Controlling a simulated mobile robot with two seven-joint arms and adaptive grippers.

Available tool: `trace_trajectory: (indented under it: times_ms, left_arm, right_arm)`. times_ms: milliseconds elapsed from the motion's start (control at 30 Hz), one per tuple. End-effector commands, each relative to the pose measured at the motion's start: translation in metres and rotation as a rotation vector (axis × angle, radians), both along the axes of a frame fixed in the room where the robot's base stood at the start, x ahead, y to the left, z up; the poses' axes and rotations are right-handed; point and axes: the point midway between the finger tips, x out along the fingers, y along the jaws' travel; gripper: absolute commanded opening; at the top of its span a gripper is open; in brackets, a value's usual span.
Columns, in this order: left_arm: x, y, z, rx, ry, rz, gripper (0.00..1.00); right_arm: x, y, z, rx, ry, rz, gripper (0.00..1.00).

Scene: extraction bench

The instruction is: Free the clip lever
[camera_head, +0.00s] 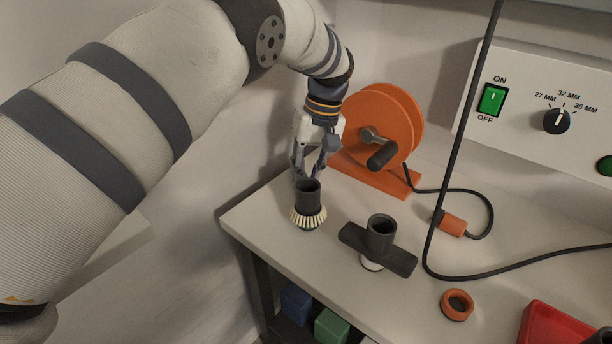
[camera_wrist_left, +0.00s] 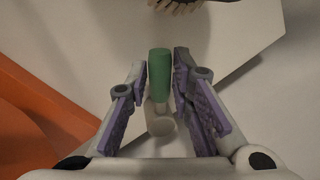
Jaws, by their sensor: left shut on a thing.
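My left gripper (camera_head: 308,173) is low over the bench's back left, just behind the dark tube of the brush nozzle (camera_head: 308,196). In the left wrist view its fingers (camera_wrist_left: 161,76) are shut on a small green-capped piece (camera_wrist_left: 159,66) with a pale stem, perhaps the clip lever. The head view does not show this piece clearly. The brush nozzle stands upright with a ring of cream bristles; its bristles also show at the top of the left wrist view (camera_wrist_left: 178,5). My right gripper is not in view.
An orange reel (camera_head: 409,120) with a crank stands close to the gripper's right. A T-shaped dark nozzle (camera_head: 378,250), an orange ring (camera_head: 457,304), an orange plug (camera_head: 453,223) with cable and a red tray (camera_head: 560,325) occupy the bench (camera_head: 265,226). A control panel (camera_head: 535,100) is behind.

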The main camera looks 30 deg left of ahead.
Motion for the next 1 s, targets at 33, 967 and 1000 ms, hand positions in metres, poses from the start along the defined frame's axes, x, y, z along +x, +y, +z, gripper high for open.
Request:
trace_trajectory:
  times_ms: [33, 967, 1000]
  left_arm:
    - [0.0006, -0.0017, -0.0034, -0.003, 0.003, 0.021, 0.0]
    - [0.0045, -0.0039, -0.001, -0.004, -0.001, 0.126, 0.41]
    - [0.0044, -0.0038, -0.0009, -0.003, -0.001, 0.126, 0.41]
  right_arm:
    - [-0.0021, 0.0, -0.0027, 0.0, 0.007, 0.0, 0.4]
    - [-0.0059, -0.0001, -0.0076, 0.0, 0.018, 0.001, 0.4]
    - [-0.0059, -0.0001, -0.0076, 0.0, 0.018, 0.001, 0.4]
